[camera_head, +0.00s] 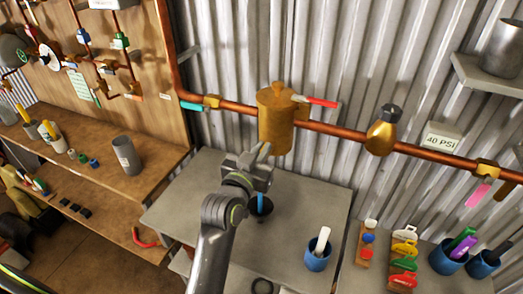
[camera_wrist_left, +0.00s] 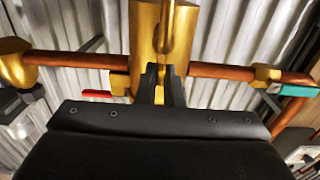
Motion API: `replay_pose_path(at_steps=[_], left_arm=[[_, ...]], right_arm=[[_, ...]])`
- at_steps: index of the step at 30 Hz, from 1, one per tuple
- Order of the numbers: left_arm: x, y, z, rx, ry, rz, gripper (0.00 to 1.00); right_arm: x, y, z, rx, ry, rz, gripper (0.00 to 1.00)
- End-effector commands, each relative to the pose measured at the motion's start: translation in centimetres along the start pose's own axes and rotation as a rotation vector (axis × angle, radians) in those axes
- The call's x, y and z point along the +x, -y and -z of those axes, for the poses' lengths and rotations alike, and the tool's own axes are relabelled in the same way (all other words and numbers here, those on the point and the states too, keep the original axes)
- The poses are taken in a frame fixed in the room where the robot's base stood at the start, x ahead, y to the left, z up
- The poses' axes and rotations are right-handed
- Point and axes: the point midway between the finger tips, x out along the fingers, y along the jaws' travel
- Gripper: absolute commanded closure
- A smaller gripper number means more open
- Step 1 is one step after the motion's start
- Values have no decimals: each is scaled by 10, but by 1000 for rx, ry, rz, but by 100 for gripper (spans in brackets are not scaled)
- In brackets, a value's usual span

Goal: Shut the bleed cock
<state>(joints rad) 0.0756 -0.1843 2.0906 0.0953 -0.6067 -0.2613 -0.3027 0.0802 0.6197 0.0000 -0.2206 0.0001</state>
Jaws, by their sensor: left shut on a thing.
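A brass cylinder (camera_head: 275,118) with a knob on top sits on the copper pipe (camera_head: 340,131) along the corrugated wall. A red lever (camera_head: 317,102) points right from its side, and a teal handle (camera_head: 194,106) is on the pipe to its left. My left gripper (camera_head: 262,150) is at the cylinder's lower front. In the left wrist view my left gripper (camera_wrist_left: 162,78) is shut on a small brass part (camera_wrist_left: 163,69) at the cylinder (camera_wrist_left: 148,35). This part may be the bleed cock; the fingers hide most of it. The red lever also shows there (camera_wrist_left: 97,93), as does the teal handle (camera_wrist_left: 299,90). My right gripper is out of view.
A brass bulb (camera_head: 381,137), a "40 PSI" sign (camera_head: 441,138) and a pink tag (camera_head: 478,195) are along the pipe to the right. Below stands a grey table (camera_head: 185,210) with a blue cup (camera_head: 317,261). A wooden bench (camera_head: 90,145) is at left.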

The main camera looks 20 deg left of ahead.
Motion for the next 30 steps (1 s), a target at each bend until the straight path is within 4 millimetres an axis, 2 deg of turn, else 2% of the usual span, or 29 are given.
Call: replay_pose_path(at_steps=[8,14,23,30], left_arm=[[1,3,-2,7,-1,-102,100],[1,5,-5,11,-2,-247,100],[3,9,-7,12,-3,-477,100],[5,11,-8,10,-4,-642,100]], right_arm=[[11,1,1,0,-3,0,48],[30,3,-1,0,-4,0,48],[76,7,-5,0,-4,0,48],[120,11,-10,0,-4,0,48]])
